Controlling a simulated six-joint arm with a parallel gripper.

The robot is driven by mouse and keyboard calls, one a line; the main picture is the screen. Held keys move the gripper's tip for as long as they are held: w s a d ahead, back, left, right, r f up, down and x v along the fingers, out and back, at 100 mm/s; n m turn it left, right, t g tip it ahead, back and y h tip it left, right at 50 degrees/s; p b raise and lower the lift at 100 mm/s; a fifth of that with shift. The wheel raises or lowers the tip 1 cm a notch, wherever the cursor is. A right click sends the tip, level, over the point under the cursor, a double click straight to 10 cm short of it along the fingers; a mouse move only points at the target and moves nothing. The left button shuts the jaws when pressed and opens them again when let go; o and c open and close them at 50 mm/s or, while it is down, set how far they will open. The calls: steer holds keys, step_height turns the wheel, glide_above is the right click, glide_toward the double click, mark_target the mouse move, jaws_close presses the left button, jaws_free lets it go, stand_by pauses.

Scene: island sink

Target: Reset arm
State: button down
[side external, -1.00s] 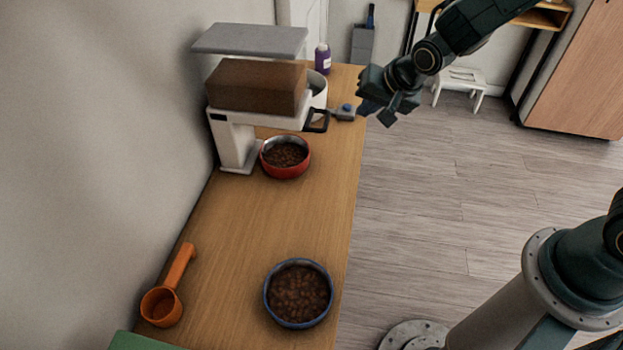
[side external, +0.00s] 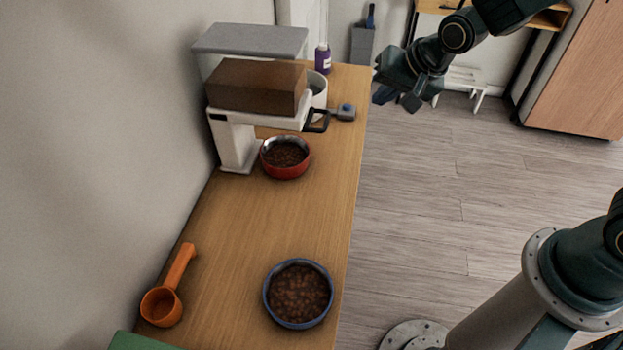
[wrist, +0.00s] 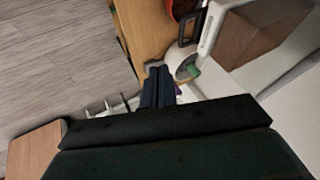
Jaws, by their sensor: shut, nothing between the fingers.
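My gripper (side external: 393,93) is in the air off the right edge of the counter in the side external view, to the right of the food dispenser (side external: 258,85). In the wrist view its fingers (wrist: 158,84) are together with nothing between them. The dispenser has a clear hopper of brown food and a black handle. A red bowl (side external: 286,158) of brown kibble stands below it. A blue bowl (side external: 299,294) of kibble stands at the near end of the counter. My gripper touches none of these.
The wooden counter (side external: 262,222) is clear between the bowls. An orange scoop (side external: 165,295) lies at the left. A white stool (side external: 462,85) stands on the floor, which is open to the right.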

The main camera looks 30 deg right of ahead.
steer(key=s+d+r+n, duration=0.2)
steer(key=s+r, duration=0.2)
steer(key=s, duration=0.4)
steer(key=s+d+r+n, duration=0.2)
steer(key=s+r+n, duration=0.1)
steer(key=s, duration=0.5)
steer(key=s+d+r+n+g, duration=0.1)
steer(key=s+d+r+n, duration=0.1)
steer(key=s+r, duration=0.3)
steer(key=s, duration=0.3)
steer(key=shift+s+d+r+n+h, duration=0.25)
steer(key=shift+s+d+n+h, duration=0.05)
steer(key=shift+s+d+n, duration=0.1)
